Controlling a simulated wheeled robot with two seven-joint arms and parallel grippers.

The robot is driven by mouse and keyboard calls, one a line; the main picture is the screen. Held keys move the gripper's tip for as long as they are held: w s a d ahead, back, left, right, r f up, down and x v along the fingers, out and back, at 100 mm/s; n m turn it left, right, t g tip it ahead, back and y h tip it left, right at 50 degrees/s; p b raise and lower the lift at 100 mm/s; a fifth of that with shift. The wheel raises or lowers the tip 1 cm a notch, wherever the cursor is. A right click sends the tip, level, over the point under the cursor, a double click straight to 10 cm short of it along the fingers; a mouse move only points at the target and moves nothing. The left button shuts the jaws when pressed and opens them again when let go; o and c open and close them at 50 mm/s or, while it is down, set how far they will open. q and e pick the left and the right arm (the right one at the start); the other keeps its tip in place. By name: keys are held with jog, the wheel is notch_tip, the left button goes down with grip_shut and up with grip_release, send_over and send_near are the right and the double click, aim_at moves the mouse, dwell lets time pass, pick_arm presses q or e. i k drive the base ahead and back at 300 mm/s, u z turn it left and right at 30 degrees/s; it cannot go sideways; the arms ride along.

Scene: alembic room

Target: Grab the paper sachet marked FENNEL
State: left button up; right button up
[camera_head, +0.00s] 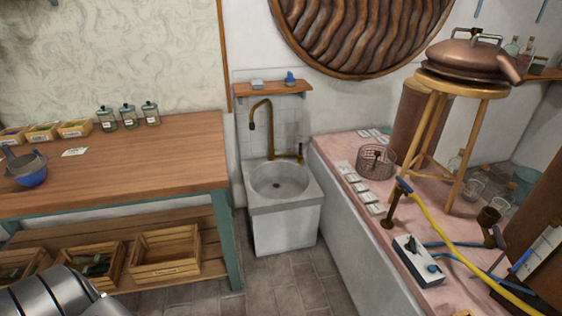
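Several small pale paper packets (363,195) lie in a row along the left edge of the pink counter. A few more pale packets (374,134) lie at the counter's back edge. Their print is too small to read, so I cannot tell which one, if any, is marked FENNEL. A silver ribbed part, which looks like my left arm, shows at the lower left corner. Neither gripper shows.
The pink counter (331,151) also holds a wire basket (376,163), a wooden stool (462,90) bearing a copper still, a switch box (417,261) and a yellow hose. A sink (280,183) stands between it and the wooden table (170,165). Tiled floor is free in front.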

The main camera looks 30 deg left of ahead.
aim_at(369, 198)
jog(key=u, duration=0.8)
jog(key=i, duration=1.1)
jog(key=z, duration=0.4)
jog(key=i, duration=0.7)
jog(key=z, duration=0.4)
